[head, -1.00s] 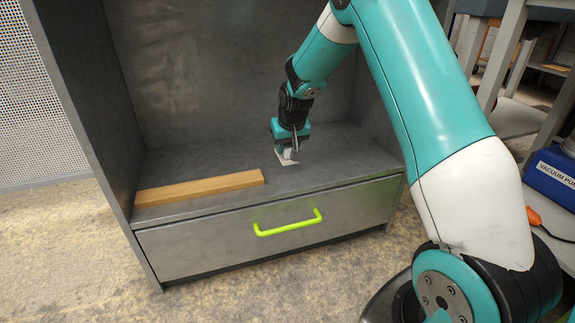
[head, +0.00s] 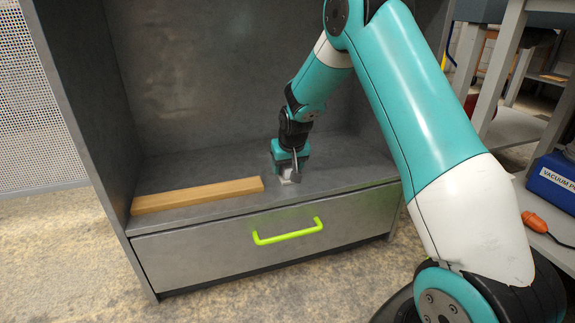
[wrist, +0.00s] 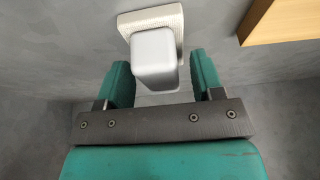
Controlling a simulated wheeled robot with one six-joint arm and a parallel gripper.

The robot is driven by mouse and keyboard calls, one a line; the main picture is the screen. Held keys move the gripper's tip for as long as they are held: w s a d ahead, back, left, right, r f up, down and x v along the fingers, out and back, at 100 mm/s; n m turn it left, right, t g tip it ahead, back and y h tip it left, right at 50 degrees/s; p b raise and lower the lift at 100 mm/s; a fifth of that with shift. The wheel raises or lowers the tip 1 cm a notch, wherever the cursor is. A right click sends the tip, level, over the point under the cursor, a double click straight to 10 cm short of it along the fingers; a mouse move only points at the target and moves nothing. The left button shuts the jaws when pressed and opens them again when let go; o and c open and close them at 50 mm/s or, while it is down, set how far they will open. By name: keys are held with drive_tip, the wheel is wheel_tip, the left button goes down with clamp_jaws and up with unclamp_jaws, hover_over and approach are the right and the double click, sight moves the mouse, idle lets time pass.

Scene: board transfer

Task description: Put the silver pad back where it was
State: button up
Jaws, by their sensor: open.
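The silver pad (head: 286,181) is on the grey shelf above the drawer, right of the wooden bar, partly hidden by my gripper (head: 291,172). In the wrist view the pad (wrist: 153,50) shows a smooth pale grey block on a wider, textured off-white base. In that view my gripper (wrist: 160,66) is open, with one teal finger on each side of the block and visible gaps beside it. The base looks flat on the shelf, though its underside is hidden.
A wooden bar (head: 197,195) lies along the shelf's front left; its end also shows in the wrist view (wrist: 280,20). Below is a shut drawer with a lime-green handle (head: 287,232). Cabinet walls enclose the left and back. The shelf right of my gripper is clear.

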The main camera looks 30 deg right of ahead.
drive_tip(key=shift+r, duration=0.4)
drive_tip(key=p+v, duration=0.7)
drive_tip(key=v, duration=0.4)
drive_tip(key=s+a+r+n+g+y, duration=0.1)
drive_tip(key=s+a+r+n+y, duration=0.1)
drive_tip(key=s+a+r, duration=0.35)
drive_tip(key=s+a+r+n+y, duration=0.1)
drive_tip(key=s+a+r+n, duration=0.2)
drive_tip(key=s+a, duration=0.6)
drive_tip(key=s+a+r+n+g+y, duration=0.1)
drive_tip(key=s+a+n, duration=0.1)
drive_tip(key=s+a, duration=0.3)
drive_tip(key=s+a+r+n+g+y, duration=0.1)
drive_tip(key=s+a, duration=0.4)
drive_tip(key=s, duration=0.7)
drive_tip(key=shift+a+r+n+g, duration=0.25)
drive_tip(key=shift+r+n+g, duration=0.45)
drive_tip(key=shift+n, duration=0.5)
